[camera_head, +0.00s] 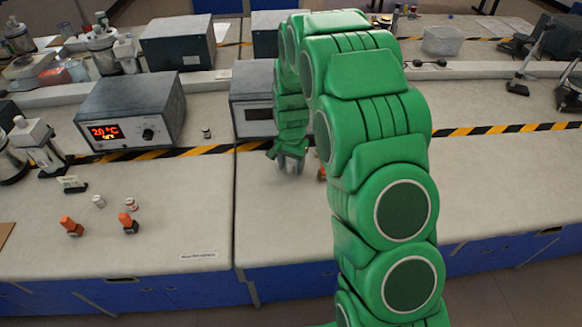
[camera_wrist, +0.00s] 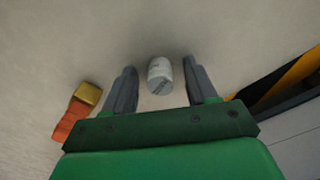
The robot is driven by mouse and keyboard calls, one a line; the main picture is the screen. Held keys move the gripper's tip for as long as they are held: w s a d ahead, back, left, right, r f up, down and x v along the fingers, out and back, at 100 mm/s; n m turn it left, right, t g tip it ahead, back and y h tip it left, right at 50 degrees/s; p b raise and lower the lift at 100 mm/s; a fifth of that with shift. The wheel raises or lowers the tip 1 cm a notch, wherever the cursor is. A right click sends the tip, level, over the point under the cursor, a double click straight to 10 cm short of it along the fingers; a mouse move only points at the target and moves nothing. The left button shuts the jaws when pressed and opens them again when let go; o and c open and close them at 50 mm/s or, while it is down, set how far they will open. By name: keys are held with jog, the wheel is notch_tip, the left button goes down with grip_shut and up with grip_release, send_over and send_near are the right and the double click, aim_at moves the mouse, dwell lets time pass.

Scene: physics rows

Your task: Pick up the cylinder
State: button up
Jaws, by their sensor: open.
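A small white cylinder with grey print (camera_wrist: 160,76) shows in the wrist view, on the pale bench top. My gripper (camera_wrist: 162,82) is open, with one grey finger on each side of the cylinder and a visible gap to both. In the head view my gripper (camera_head: 290,163) is low over the bench in front of the right-hand grey instrument. The cylinder between the fingers cannot be made out clearly there.
An orange block with a yellowish top (camera_wrist: 77,112) lies just left of my gripper. A yellow-black striped strip (camera_wrist: 285,80) is to the right. A temperature unit (camera_head: 131,112), a grey instrument (camera_head: 252,105) and small orange-topped items (camera_head: 129,223) stand on the bench (camera_head: 180,235).

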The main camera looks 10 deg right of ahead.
jog(key=shift+c, duration=0.2)
grip_shut()
jog(key=shift+r, duration=0.1)
jog(key=shift+r, duration=0.25)
notch_tip(320, 180, up, 2)
jog(key=shift+r, duration=0.1)
jog(key=s+d+r, duration=0.1)
jog(key=s+r, duration=0.9)
jog(key=s, duration=0.4)
jog(key=shift+d, duration=0.3)
